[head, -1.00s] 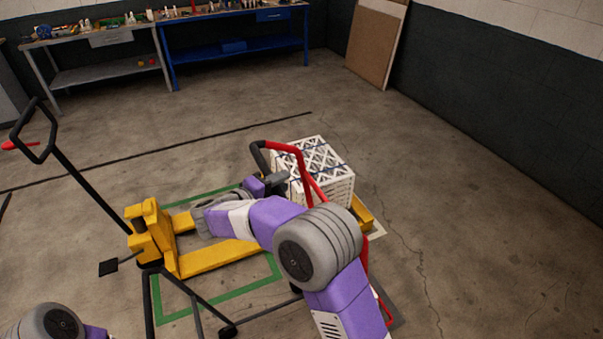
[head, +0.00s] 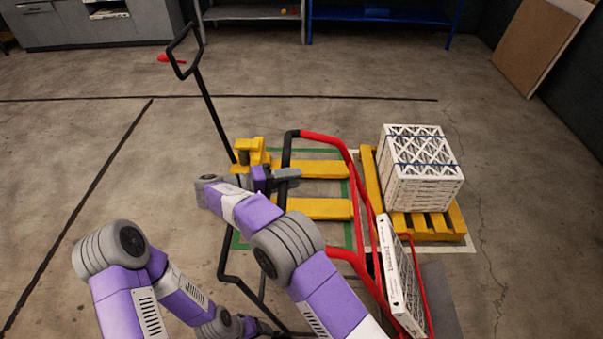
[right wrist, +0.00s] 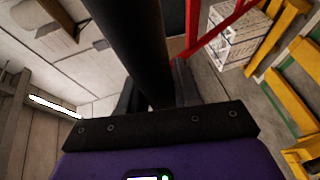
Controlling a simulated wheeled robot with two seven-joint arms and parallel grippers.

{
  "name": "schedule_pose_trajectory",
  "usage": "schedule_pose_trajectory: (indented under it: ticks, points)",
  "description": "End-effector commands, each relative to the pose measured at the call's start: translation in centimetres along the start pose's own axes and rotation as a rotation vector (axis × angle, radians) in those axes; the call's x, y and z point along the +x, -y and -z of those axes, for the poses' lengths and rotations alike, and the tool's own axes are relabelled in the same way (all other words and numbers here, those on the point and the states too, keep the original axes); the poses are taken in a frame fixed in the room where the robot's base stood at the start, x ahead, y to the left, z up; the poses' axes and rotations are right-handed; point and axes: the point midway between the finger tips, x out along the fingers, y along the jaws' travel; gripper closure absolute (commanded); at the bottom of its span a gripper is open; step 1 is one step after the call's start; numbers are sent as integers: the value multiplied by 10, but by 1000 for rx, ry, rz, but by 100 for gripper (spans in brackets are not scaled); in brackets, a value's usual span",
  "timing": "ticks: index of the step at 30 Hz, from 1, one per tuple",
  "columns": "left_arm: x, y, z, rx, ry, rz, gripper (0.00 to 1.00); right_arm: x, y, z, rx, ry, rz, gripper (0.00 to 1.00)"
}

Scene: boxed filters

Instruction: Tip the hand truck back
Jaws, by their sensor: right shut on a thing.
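The hand truck (head: 347,165) has a red tubular frame with a black grip bar (head: 288,150) at its upper left. It looks tilted in the head view, with a white boxed filter (head: 402,280) resting along its lower right part. My right gripper (head: 285,177) is shut on the black grip bar; the right wrist view shows the dark bar (right wrist: 135,40) running between the fingers (right wrist: 155,98). My left gripper (head: 250,326) is low in the head view, near the bottom edge, apart from the grip bar. Its fingers are too small and dark to read.
A yellow pallet jack (head: 318,208) with a black handle stands behind the frame. A stack of white boxed filters (head: 420,180) sits on a yellow pallet (head: 452,226) to the right. Floor at far left is clear.

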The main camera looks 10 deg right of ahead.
Motion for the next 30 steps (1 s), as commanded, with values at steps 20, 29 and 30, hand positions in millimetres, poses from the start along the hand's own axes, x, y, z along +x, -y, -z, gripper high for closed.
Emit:
schedule_pose_trajectory:
  ticks: [20,29,30]
  points:
    - [0,0,0,0,0,0,23,-3,1,1,6,0,0,47]
    - [-2,-1,0,0,0,0,23,-25,2,1,6,-3,-1,47]
    - [-2,-1,0,0,0,0,23,-33,2,1,8,-5,0,47]
